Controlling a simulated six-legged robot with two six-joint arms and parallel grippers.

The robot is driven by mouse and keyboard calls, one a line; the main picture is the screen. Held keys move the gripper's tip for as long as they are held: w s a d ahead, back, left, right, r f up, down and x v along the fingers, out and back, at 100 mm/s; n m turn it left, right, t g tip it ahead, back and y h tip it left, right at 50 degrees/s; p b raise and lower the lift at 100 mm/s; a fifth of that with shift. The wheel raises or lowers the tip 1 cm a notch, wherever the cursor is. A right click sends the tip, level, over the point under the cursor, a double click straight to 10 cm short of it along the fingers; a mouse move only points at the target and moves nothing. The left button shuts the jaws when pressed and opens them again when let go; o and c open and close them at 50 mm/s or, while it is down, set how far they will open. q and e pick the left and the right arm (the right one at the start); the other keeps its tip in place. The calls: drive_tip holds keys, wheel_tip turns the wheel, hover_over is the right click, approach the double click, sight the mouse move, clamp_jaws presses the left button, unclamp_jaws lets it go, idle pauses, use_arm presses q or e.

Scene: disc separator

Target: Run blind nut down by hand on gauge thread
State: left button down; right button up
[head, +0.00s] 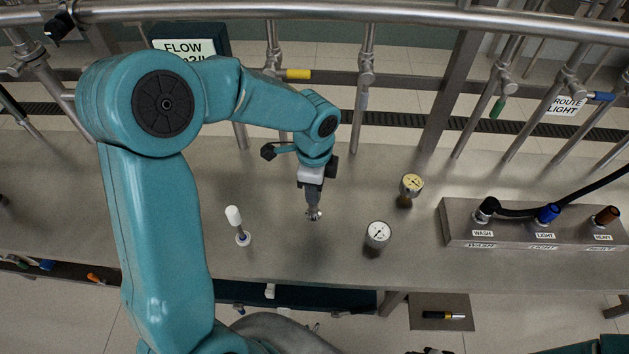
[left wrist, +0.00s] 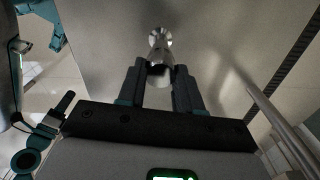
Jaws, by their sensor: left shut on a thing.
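My left gripper (head: 313,203) points down over the steel bench and is shut on a small silver metal part, which looks like the blind nut (head: 314,214). In the left wrist view, my left fingers (left wrist: 160,80) close around the silver part (left wrist: 160,47), which ends in a bright round shape. I cannot make out a gauge thread under it or whether it touches one. A white-faced gauge (head: 378,234) stands on the bench to the right of the gripper. A yellowish-faced gauge (head: 411,185) stands farther back. My right gripper is not in view.
A steel valve block (head: 470,230) labelled WASH, LIGHT and HEAVY is at the right, with a black hose. Pipes with coloured handles run along the back. The bench front between gripper and gauges is clear.

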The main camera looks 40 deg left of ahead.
use_arm(q)
drive_tip(key=shift+r, duration=0.1)
drive_tip(key=shift+r+m+p, duration=0.15)
drive_tip(key=shift+m+p, duration=0.45)
drive_tip(key=shift+m, duration=0.5)
drive_tip(key=shift+m+p, duration=0.3)
drive_tip(key=shift+m, duration=0.6)
drive_tip(key=shift+f, duration=0.2)
drive_tip(key=c, duration=0.7)
unclamp_jaws()
drive_tip(key=shift+s, duration=0.1)
